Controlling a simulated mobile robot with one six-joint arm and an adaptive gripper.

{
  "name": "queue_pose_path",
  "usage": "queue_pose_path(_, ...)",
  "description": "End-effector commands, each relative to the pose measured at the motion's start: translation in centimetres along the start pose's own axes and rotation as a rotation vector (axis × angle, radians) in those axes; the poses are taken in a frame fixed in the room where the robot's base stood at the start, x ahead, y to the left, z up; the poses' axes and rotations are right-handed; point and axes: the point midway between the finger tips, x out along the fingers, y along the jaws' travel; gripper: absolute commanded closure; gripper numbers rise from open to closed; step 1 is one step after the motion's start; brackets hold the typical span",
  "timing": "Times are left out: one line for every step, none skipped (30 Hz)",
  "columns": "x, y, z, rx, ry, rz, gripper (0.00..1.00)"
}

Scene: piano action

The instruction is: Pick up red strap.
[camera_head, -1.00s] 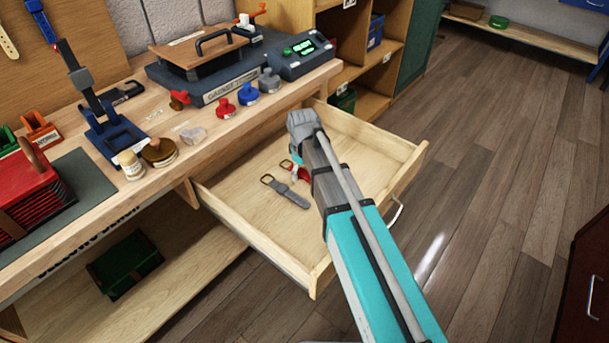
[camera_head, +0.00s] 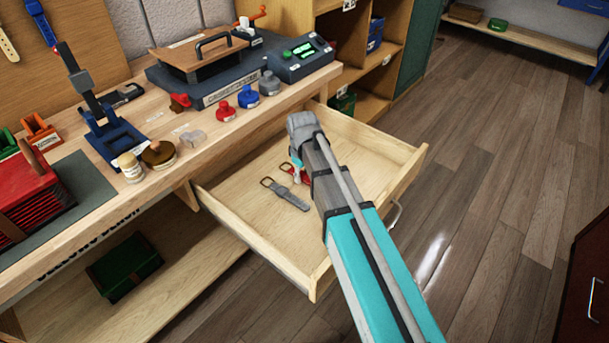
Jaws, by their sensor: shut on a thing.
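The red strap (camera_head: 301,178) is in the open drawer, mostly hidden behind my arm; a short red part and the edge of its buckle show. My gripper (camera_head: 297,165) is low in the drawer at the strap, with only a bit of its teal finger visible beside my arm. It is shut on the red strap. I cannot tell whether the strap is clear of the drawer floor.
A grey strap (camera_head: 290,197) with a buckle lies in the drawer just left of the red one. The drawer's (camera_head: 245,228) walls surround my gripper. The workbench (camera_head: 215,148) above holds a press, stamps and jars. The drawer's front left floor is bare.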

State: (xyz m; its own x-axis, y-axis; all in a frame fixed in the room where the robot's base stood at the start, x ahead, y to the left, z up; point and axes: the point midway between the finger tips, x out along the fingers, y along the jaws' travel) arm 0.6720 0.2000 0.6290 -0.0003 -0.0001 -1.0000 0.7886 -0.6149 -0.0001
Motion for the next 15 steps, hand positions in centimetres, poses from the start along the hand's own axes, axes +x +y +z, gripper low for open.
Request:
queue_pose_path(-0.1,0.0,0.0,0.0,0.0,0.0,0.98)
queue_pose_path(-0.2,0.0,0.0,0.0,0.0,0.0,0.98)
queue_pose_path(-0.3,0.0,0.0,0.0,0.0,0.0,0.98)
queue_pose_path(-0.4,0.0,0.0,0.0,0.0,0.0,0.98)
queue_pose_path(-0.6,0.0,0.0,0.0,0.0,0.0,0.98)
queue_pose_path(-0.7,0.0,0.0,0.0,0.0,0.0,0.98)
queue_pose_path(-0.9,0.0,0.0,0.0,0.0,0.0,0.98)
queue_pose_path(-1.1,0.0,0.0,0.0,0.0,0.0,0.98)
queue_pose_path(-1.3,0.0,0.0,0.0,0.0,0.0,0.98)
queue_pose_path(-1.6,0.0,0.0,0.0,0.0,0.0,0.98)
queue_pose_path(-1.8,0.0,0.0,0.0,0.0,0.0,0.98)
queue_pose_path(-2.1,0.0,0.0,0.0,0.0,0.0,0.98)
queue_pose_path(-2.4,0.0,0.0,0.0,0.0,0.0,0.98)
queue_pose_path(-2.7,0.0,0.0,0.0,0.0,0.0,0.98)
queue_pose_path(-3.1,0.0,0.0,0.0,0.0,0.0,0.98)
